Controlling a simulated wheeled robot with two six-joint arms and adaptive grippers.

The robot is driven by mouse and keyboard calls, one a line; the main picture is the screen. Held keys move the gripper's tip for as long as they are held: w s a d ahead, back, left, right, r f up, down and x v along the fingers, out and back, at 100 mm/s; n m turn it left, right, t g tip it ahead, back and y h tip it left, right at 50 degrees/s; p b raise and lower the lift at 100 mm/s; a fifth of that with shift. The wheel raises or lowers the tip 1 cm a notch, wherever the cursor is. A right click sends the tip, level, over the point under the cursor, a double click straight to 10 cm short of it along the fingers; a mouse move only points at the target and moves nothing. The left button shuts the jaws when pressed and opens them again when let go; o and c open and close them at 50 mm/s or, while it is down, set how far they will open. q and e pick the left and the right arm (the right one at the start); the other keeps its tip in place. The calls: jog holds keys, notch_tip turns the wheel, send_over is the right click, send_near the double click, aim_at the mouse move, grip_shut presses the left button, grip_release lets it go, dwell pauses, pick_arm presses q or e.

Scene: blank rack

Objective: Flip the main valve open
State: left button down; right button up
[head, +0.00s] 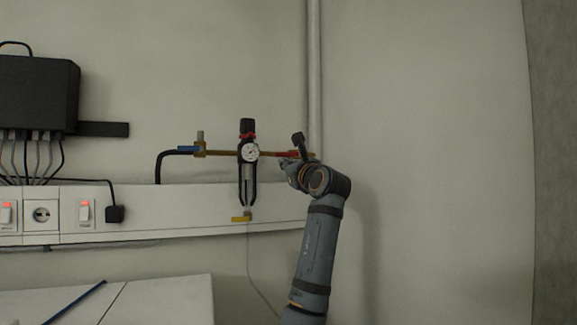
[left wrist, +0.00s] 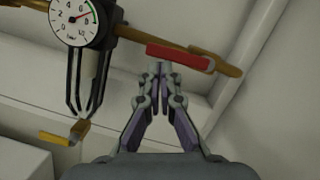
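A brass pipe (head: 222,153) runs level along the wall and carries a valve with a red lever (head: 287,155) near its right end. In the left wrist view the red lever (left wrist: 178,57) lies roughly along the pipe. My left gripper (head: 287,163) is close to this lever, partly hidden by its own wrist in the head view. In the left wrist view my left gripper's fingertips (left wrist: 160,68) are together, with nothing seen between them, just below the lever. Whether they touch it I cannot tell. My right gripper is not in view.
A round gauge (head: 250,153) with a black-and-red regulator (head: 247,129) sits left of the lever. A vertical pipe (head: 314,80) stands behind my wrist. The wall at right is bare.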

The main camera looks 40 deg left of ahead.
pick_arm(q)
jog(key=shift+s+a+r, duration=0.1)
jog(key=shift+s+r, duration=0.05)
jog(key=shift+r, duration=0.05)
dwell(0.5)
jog(key=v, duration=1.2)
jog(key=shift+f, duration=0.15)
